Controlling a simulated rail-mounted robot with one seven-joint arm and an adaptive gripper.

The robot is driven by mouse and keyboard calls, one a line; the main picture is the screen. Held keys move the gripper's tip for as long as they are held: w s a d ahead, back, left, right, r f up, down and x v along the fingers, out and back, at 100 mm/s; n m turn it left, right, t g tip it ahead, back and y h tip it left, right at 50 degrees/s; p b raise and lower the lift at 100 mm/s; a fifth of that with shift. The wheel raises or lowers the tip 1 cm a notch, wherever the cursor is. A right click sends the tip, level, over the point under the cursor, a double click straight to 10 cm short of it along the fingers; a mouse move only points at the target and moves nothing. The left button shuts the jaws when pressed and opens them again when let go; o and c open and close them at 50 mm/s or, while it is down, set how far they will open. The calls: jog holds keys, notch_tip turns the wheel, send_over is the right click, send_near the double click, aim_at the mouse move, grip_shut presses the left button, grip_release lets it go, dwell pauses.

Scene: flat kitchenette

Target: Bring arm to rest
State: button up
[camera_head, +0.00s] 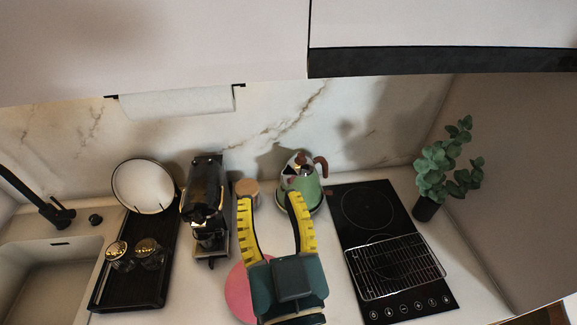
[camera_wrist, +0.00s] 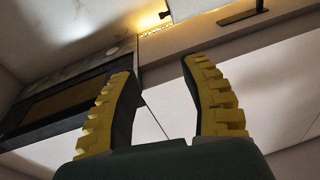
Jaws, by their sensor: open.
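My gripper (camera_head: 270,205) has yellow ridged fingers and a dark green body. It is open and empty in the head view, seen in front of the counter with its fingers pointing toward the back wall. In the wrist view my gripper (camera_wrist: 165,75) also shows spread fingers with nothing between them.
A coffee machine (camera_head: 205,190), a wooden-lidded jar (camera_head: 247,187), a green kettle (camera_head: 299,185) and a pink plate (camera_head: 238,291) stand near my gripper. A cooktop (camera_head: 365,208) with a wire rack (camera_head: 395,268) lies right. A dark tray (camera_head: 130,289) and sink (camera_head: 45,280) are left.

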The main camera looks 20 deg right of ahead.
jog(key=s+d+r+n+t, duration=0.1)
jog(key=s+d+r+t, duration=0.1)
jog(key=r, duration=0.8)
jog(key=shift+s+r+t, duration=0.2)
jog(key=shift+s+t, duration=0.2)
jog(key=shift+s, duration=0.25)
